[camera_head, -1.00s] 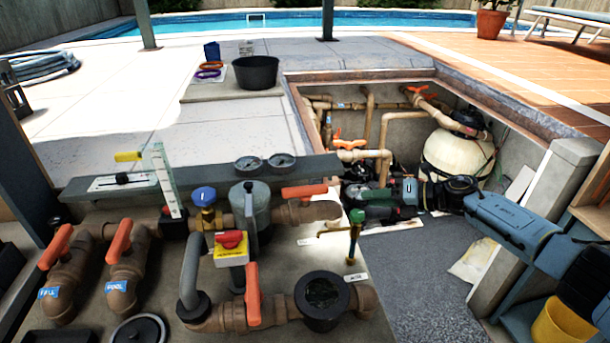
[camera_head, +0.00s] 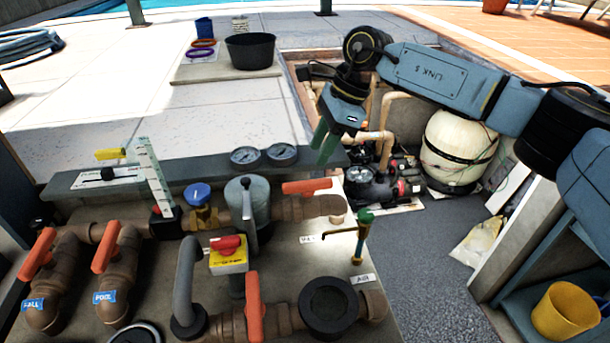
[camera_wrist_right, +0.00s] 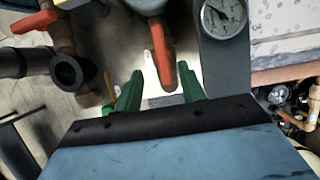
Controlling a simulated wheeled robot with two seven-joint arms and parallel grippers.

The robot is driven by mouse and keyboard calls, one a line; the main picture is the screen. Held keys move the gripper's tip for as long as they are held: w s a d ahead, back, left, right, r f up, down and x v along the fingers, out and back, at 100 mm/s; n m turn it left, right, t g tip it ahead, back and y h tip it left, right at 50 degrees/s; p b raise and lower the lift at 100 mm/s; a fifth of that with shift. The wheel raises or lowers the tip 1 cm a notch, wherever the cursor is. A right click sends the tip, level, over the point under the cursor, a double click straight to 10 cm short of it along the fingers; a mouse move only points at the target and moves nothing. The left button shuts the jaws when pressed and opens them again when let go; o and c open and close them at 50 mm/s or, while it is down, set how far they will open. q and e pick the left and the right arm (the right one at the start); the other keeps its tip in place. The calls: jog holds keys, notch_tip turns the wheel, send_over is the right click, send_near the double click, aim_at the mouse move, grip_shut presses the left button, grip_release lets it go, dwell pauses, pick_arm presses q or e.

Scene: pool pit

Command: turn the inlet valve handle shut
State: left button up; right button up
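Several orange valve handles show on brown pipes. One handle (camera_head: 307,187) lies sideways on the pipe below the gauges; I cannot read any inlet label beside it. Another handle (camera_head: 255,307) points up on the front pipe. My right gripper (camera_head: 323,142) hangs above and behind the sideways handle, green fingers pointing down. In the right wrist view the gripper (camera_wrist_right: 158,84) is open and empty, with that orange handle (camera_wrist_right: 162,56) ahead between its fingers, apart from them. My left gripper is out of view.
Two gauges (camera_head: 263,154) sit on the grey ledge (camera_head: 200,168) just left of my right gripper. A grey canister (camera_head: 243,200), a red-and-yellow switch (camera_head: 228,255) and a green-topped tap (camera_head: 362,225) stand near the handles. The sunken pit lies right, with a cream tank (camera_head: 458,148).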

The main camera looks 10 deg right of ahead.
aim_at(302, 183)
jog(key=x, duration=0.8)
jog(key=shift+a+f, duration=0.15)
jog(key=shift+f, duration=0.15)
grip_shut()
